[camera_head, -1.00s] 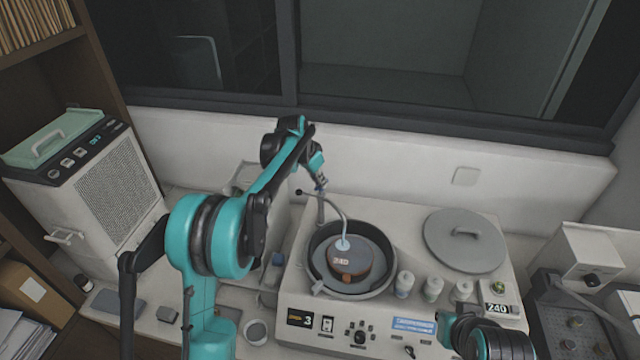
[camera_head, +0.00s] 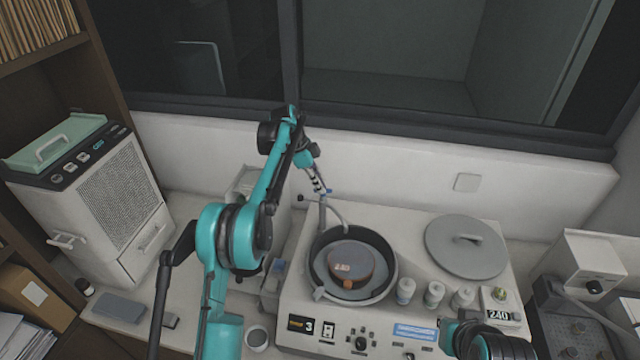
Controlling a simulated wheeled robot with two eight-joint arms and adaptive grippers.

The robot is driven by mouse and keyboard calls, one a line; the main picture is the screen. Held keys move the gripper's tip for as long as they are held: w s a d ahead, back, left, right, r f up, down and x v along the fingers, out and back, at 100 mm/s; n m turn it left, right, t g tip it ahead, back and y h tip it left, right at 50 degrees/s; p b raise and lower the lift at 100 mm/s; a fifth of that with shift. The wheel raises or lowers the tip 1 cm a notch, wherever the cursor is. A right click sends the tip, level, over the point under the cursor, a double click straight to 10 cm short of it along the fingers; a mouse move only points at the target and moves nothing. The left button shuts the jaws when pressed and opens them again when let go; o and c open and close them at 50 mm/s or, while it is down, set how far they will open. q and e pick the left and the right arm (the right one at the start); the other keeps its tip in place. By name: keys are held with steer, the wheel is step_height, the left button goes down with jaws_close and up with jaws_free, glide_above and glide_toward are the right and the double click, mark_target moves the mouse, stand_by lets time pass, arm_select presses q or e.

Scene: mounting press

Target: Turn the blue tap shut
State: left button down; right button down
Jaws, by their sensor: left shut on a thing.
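The blue tap (camera_head: 327,191) is a small blue lever on top of a grey post behind the bowl of the press. A grey spout (camera_head: 337,214) curves from the post over the bowl, and no water shows at its end. My left gripper (camera_head: 319,187) reaches down to the tap from the upper left. It is shut on the blue lever, and its fingers partly hide it. Only a part of my right arm shows at the bottom right; its gripper is not in view.
The black bowl (camera_head: 387,268) holds a grey disc with a brown round piece marked 240. Small bottles (camera_head: 434,294) stand right of it, and a grey lid (camera_head: 466,247) lies behind them. A white-and-green machine (camera_head: 88,195) stands at the left.

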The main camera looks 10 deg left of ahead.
arm_select(q)
steer(key=shift+w+r+m, duration=0.1)
steer(key=shift+r+m, duration=0.05)
steer(key=shift+m, duration=0.45)
steer(key=shift+g, duration=0.3)
steer(key=c, duration=1.6)
jaws_free()
steer(key=shift+a, duration=0.1)
steer(key=v, duration=0.7)
steer(key=shift+a+r, duration=0.1)
